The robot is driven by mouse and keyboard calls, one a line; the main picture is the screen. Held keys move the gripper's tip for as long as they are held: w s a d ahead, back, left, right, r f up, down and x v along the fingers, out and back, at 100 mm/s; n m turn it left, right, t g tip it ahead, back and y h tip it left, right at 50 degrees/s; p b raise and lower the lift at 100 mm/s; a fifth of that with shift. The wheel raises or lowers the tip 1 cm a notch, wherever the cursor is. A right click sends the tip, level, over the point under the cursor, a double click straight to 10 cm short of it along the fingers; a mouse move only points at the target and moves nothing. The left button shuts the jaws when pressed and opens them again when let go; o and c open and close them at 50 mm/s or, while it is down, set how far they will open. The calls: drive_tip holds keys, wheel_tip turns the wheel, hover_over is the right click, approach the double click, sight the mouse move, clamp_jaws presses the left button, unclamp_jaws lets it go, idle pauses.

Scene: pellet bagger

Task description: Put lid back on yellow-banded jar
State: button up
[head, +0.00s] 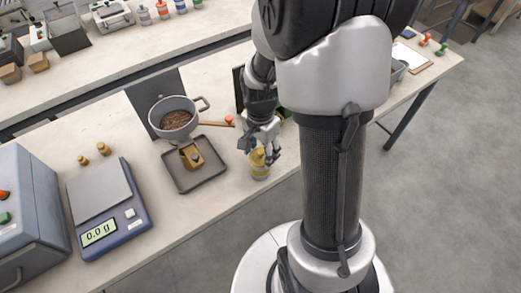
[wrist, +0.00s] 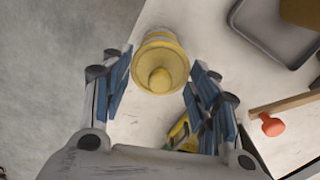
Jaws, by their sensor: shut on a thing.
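My gripper (head: 258,150) points down at the front edge of the bench and is shut on a yellow lid (head: 258,157) with a round knob. In the wrist view the lid (wrist: 160,80) sits between the two blue-padded fingers of my gripper (wrist: 160,66). The jar (head: 260,172), pale with yellow on it, stands upright on the bench directly under the lid. From above, the lid hides most of the jar. I cannot tell whether the lid rests on the rim or is slightly above it.
A grey tray (head: 205,184) with a brass-coloured block (head: 192,155) lies left of the jar. Behind it are a pot (head: 174,113) of brown pellets and a red-tipped wooden handle (head: 229,120). A scale (head: 103,207) reads 0.0 g further left. The bench edge is close in front.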

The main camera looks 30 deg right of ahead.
drive_tip(key=shift+f, duration=0.15)
idle(0.6)
drive_tip(key=o, duration=0.9)
drive_tip(key=shift+o, duration=0.2)
drive_tip(key=o, duration=0.4)
drive_tip(key=shift+r+p, duration=2.95)
drive_tip(key=shift+r, duration=0.6)
